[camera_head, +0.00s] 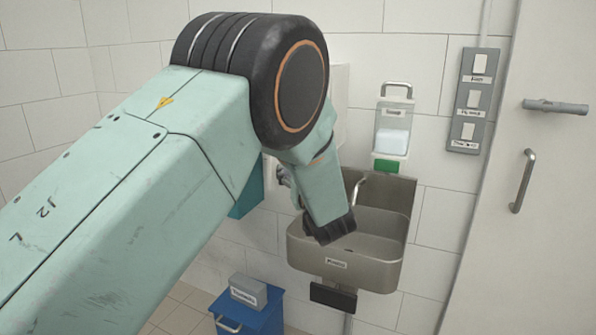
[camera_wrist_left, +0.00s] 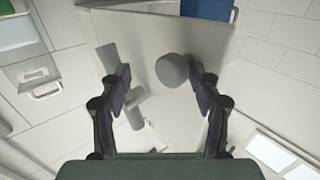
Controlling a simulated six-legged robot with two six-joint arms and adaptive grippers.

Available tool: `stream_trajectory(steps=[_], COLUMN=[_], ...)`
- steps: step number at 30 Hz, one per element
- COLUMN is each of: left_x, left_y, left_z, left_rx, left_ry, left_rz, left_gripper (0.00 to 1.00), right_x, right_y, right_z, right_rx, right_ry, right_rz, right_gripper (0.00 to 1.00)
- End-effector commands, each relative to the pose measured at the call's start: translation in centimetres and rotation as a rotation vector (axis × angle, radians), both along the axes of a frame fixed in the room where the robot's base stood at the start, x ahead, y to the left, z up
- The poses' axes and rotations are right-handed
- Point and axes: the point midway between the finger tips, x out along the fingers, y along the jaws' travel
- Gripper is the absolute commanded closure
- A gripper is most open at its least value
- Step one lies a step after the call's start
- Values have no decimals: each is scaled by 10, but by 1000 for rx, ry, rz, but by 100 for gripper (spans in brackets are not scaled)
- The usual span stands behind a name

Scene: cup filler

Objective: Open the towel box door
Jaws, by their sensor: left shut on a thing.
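In the left wrist view, a pale panel (camera_wrist_left: 165,35), which looks like the towel box door, fills the middle. Grey handle parts stand out from it: a round knob (camera_wrist_left: 173,70) and a bar (camera_wrist_left: 107,62). My left gripper (camera_wrist_left: 165,88) has its two dark fingers on either side of these parts and is shut on the grey handle. In the head view, a white edge of what looks like the towel box (camera_head: 340,90) shows behind my left arm. My wrist and arm hide most of the box and my gripper there. My right gripper is not in view.
A metal sink (camera_head: 345,265) stands below and right of my wrist. A soap dispenser (camera_head: 392,130) and a switch panel (camera_head: 473,100) are on the tiled wall. A blue bin (camera_head: 245,310) with a grey top is on the floor. A door with a handle (camera_head: 522,182) is at right.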

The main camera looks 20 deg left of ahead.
Motion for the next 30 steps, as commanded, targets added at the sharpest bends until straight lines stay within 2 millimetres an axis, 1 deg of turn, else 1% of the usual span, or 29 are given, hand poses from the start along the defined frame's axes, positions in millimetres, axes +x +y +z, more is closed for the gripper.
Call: stream_trajectory(steps=[4,7,15,18,21,25,30], left_x=[1,1,-1,-2,-3,-3,-3], left_y=[-1,-1,-1,0,0,0,0], left_z=[2,11,62,78,91,100,103], left_rx=[0,1,1,1,1,0,0], left_ry=[0,-2,-8,-7,-7,-4,-4], left_rz=[-5,-5,-3,-1,-1,0,0], left_gripper=[45,45,45,45,45,45,45], right_x=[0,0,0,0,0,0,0], right_y=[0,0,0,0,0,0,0], right_z=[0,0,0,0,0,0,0], right_rx=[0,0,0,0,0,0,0], right_ry=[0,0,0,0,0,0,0], right_rz=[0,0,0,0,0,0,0], right_gripper=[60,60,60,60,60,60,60])
